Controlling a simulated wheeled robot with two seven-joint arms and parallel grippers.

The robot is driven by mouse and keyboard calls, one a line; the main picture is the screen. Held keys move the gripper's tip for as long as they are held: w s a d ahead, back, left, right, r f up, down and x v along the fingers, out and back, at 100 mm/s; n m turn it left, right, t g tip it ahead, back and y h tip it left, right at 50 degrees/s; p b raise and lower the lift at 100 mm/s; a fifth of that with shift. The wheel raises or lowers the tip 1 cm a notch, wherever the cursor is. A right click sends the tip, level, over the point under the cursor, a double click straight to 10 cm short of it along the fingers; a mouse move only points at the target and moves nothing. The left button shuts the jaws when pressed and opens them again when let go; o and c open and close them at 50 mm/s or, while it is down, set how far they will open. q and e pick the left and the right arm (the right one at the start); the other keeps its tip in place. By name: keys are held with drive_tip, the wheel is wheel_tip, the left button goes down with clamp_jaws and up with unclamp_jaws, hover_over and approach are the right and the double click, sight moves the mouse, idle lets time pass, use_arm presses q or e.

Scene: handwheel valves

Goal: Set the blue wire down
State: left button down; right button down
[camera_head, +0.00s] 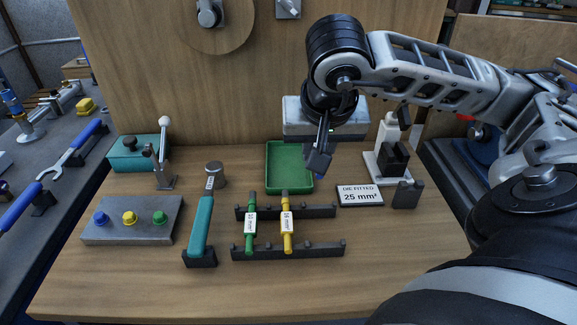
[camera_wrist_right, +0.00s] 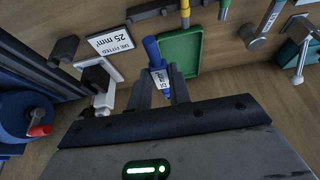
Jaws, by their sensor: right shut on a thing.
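The blue wire (camera_wrist_right: 152,50) carries a white label and is gripped between the fingers of my right gripper (camera_wrist_right: 160,82). In the right wrist view its blue end sticks out past the fingers, beside the green tray (camera_wrist_right: 182,48). A green wire (camera_head: 251,228) and a yellow wire (camera_head: 287,226) lie across two dark notched rails (camera_head: 320,250). My left gripper is not seen.
A "DIE FITTED 25 mm²" sign (camera_head: 359,195) and a black-and-white press (camera_head: 390,160) stand to the right. A teal-handled tool (camera_head: 200,228) and a button box (camera_head: 132,225) are left. The rails' right part is free of wires. The front bench is clear.

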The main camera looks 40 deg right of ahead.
drive_tip(key=w+d+f, duration=0.2)
drive_tip(key=w+f, duration=0.1)
drive_tip(key=w, duration=0.4)
hover_over(289, 171)
drive_tip(key=s+a, duration=0.1)
drive_tip(key=s, duration=0.1)
drive_tip(key=f, duration=0.5)
drive_tip(key=shift+w+a+f, duration=0.1)
drive_tip(key=shift+w+f, duration=0.35)
wheel_tip(289, 171, down, 3)
drive_tip(key=shift+f+p, duration=0.1)
drive_tip(key=shift+p, duration=0.3)
drive_tip(key=shift+w, duration=0.1)
drive_tip(key=shift+f, duration=0.2)
drive_tip(key=c, duration=1.3)
unclamp_jaws()
